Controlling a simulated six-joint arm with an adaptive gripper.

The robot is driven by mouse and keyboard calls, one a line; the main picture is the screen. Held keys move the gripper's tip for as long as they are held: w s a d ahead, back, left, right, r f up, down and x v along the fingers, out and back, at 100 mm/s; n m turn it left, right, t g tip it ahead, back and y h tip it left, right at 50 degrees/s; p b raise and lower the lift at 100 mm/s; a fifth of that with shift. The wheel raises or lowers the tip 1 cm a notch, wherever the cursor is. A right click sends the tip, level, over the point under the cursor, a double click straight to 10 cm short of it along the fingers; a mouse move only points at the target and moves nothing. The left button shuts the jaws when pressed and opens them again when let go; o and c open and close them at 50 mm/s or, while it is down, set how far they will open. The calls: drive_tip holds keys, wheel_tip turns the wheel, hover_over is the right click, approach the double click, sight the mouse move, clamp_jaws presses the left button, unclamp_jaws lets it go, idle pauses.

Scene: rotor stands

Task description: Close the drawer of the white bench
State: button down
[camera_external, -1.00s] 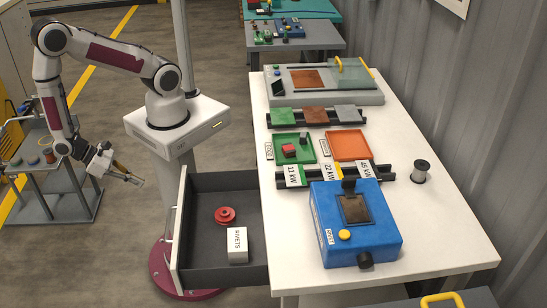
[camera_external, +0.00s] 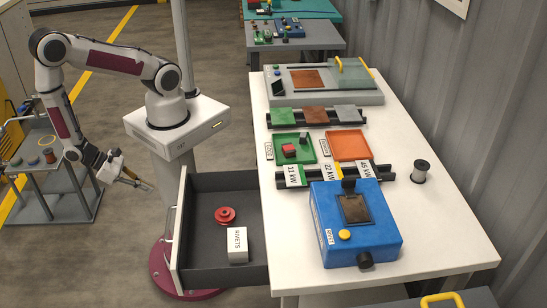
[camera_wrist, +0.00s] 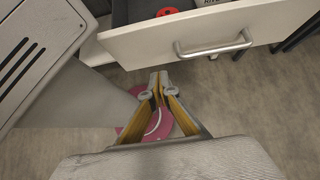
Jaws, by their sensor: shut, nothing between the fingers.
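The white bench (camera_external: 450,235) stands on the right in the external view. Its drawer (camera_external: 262,272) is pulled out to the left, with a white front and a metal handle (camera_external: 171,223). Inside lie a red spool-like part (camera_external: 225,214) and a white box marked RIVETS (camera_external: 237,245). My gripper (camera_external: 150,187) is shut and empty, to the left of the drawer front and apart from it. In the wrist view the drawer front (camera_wrist: 190,38) and its handle (camera_wrist: 215,45) show beyond and to the right of my fingertips (camera_wrist: 158,76).
My pedestal stands on a magenta floor disc just left of the drawer. A grey cart (camera_external: 50,190) with small parts is at the far left. A blue box (camera_external: 340,245), trays and a spool (camera_external: 421,171) stand on the bench top. Open floor lies in front of the drawer.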

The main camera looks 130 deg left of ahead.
sight(186, 192)
drive_tip(key=w+a+f, duration=0.4)
drive_tip(key=w+a, duration=0.2)
idle(0.6)
drive_tip(key=shift+w+a, duration=0.1)
drive_tip(key=shift+a, duration=0.05)
idle(0.3)
drive_tip(key=shift+w+a, duration=3.35)
drive_tip(key=shift+s+d, duration=0.1)
drive_tip(key=shift+d, duration=0.05)
drive_tip(key=shift+s+d, duration=1.4)
drive_tip(key=shift+d, duration=0.05)
drive_tip(key=v, duration=0.9)
drive_tip(key=shift+s+r, duration=0.2)
drive_tip(key=shift+r, duration=0.1)
drive_tip(key=shift+d, duration=0.1)
